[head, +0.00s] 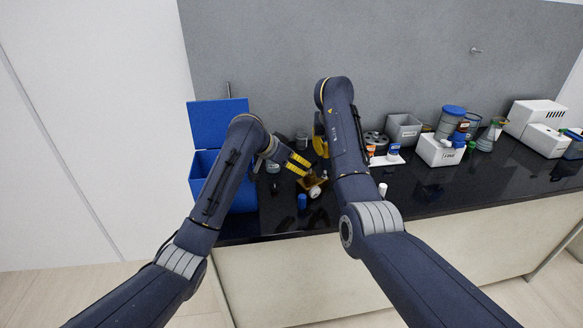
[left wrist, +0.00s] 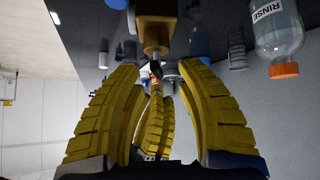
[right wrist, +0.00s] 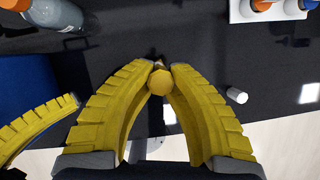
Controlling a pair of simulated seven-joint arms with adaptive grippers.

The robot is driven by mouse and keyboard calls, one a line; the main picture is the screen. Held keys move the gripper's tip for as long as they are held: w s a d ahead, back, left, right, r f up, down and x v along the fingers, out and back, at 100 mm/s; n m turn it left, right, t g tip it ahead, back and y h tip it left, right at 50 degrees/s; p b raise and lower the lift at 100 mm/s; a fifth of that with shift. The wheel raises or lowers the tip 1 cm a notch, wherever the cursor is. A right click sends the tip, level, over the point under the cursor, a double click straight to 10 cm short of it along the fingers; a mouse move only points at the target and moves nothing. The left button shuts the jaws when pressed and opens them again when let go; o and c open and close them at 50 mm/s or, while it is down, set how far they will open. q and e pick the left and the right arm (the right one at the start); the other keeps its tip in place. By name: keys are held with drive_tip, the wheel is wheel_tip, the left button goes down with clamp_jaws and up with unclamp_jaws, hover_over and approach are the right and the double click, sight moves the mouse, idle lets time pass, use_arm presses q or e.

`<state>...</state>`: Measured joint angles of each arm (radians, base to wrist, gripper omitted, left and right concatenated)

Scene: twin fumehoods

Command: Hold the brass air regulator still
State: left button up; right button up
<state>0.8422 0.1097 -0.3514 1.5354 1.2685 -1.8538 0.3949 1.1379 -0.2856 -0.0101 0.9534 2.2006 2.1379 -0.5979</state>
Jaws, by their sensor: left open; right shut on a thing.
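The brass air regulator (left wrist: 155,40) shows as a brass body with a narrower stem, straight ahead of my left gripper in the left wrist view. In the head view a brown-gold piece (head: 315,181) sits low over the bench beside my left fingers. My left gripper (head: 303,164) is open, its yellow fingers spread toward the brass part, with no visible grip on it. My right gripper (right wrist: 160,72) has its fingertips drawn together on a small tan piece (right wrist: 158,63). The fingers hide most of that piece, so I cannot tell what it belongs to.
A rinse bottle (left wrist: 278,32) with an orange cap stands close by. A blue bin (head: 230,190) is at the left. A small white cylinder (right wrist: 237,95) is on the black bench right of my right fingers. A white tray (head: 386,160) holds bottles. White boxes stand farther right.

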sight(315, 165)
use_arm(q)
drive_tip(key=shift+w+d+f+t+h, duration=0.4)
drive_tip(key=shift+w+d+f+t, duration=0.3)
drive_tip(key=shift+w+d, duration=0.25)
drive_tip(key=shift+w+d+f+t+h, duration=0.4)
drive_tip(key=shift+w+d+f+t, duration=0.25)
drive_tip(key=shift+w+d, duration=0.3)
drive_tip(key=shift+w+d+f+t+h, duration=0.4)
drive_tip(key=shift+w+d+f+t, duration=0.15)
drive_tip(key=shift+w+d+t, duration=0.4)
drive_tip(key=shift+s+d, duration=0.1)
drive_tip(key=shift+s, duration=0.05)
drive_tip(key=shift+c, duration=0.2)
drive_tip(key=shift+g, duration=0.3)
clamp_jaws()
drive_tip(key=c, duration=0.7)
unclamp_jaws()
drive_tip(key=o, duration=0.5)
drive_tip(key=shift+o, duration=0.2)
